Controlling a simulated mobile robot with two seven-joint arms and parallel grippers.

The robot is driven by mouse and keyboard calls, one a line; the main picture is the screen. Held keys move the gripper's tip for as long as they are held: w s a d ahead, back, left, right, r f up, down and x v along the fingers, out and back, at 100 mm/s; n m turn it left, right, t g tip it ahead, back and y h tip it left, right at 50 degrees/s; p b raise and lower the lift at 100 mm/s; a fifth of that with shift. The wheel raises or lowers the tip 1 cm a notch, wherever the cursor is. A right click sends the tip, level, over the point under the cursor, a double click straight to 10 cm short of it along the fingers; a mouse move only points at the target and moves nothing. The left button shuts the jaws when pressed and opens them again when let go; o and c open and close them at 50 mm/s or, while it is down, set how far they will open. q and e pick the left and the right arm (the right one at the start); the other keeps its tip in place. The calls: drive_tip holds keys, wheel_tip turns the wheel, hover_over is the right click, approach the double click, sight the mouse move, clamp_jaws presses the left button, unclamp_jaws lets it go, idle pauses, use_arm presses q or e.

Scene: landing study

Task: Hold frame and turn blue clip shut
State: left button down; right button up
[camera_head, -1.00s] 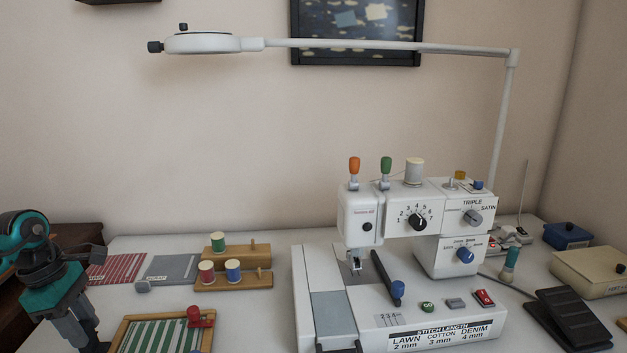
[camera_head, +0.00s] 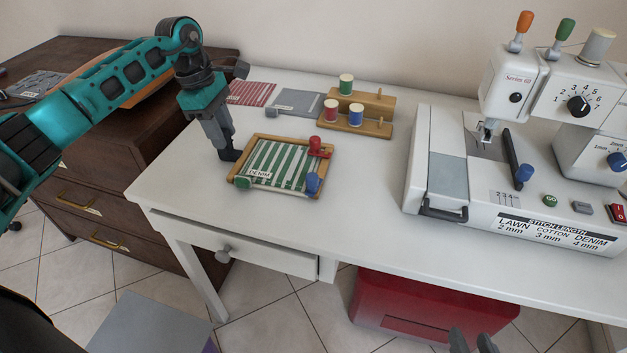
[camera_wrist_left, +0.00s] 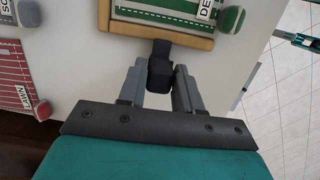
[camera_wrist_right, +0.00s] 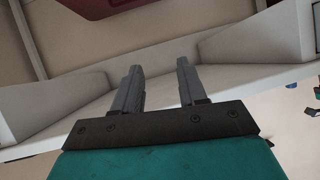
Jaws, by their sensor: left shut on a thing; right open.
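The wooden frame (camera_head: 238,165) lies on the white table with green-and-white striped cloth marked DENIM inside. The blue clip (camera_head: 312,184) is at its near right corner; whether it is turned shut is unclear. A red clip (camera_head: 318,149) is at the far right corner and a green one (camera_head: 243,182) at the near left. My left gripper (camera_head: 228,152) is at the frame's left side, shut on a black tab (camera_wrist_left: 160,66) there; the frame (camera_wrist_left: 150,29) shows just beyond. My right gripper (camera_head: 472,343) is open and empty, low before the table; its fingers show in the right wrist view (camera_wrist_right: 157,72).
The sewing machine (camera_head: 440,150) stands to the right. Wooden spool holders (camera_head: 372,100) and cloth swatches (camera_head: 299,101) lie behind the frame. The table between frame and machine is clear. A drawer with a knob (camera_head: 250,251) is under the front edge, and a red box (camera_head: 430,305) stands below.

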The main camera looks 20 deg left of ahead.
wheel_tip(320, 180, up, 15)
drive_tip(key=w+m+t+y, duration=0.1)
drive_tip(key=m+t+y, duration=0.1)
drive_tip(key=m+t, duration=0.8)
drive_tip(key=w+a+r+n+g+y, duration=0.35)
drive_tip(key=w+a, duration=0.25)
drive_tip(key=w, duration=0.5)
drive_tip(key=n+g+h, duration=0.2)
drive_tip(key=n+g, duration=1.7)
drive_tip(key=n, duration=0.4)
approach(316, 177)
drive_tip(key=x, duration=0.2)
drive_tip(key=shift+t, duration=0.25)
drive_tip(key=shift+x, duration=3.6)
drive_tip(key=shift+s, duration=0.15)
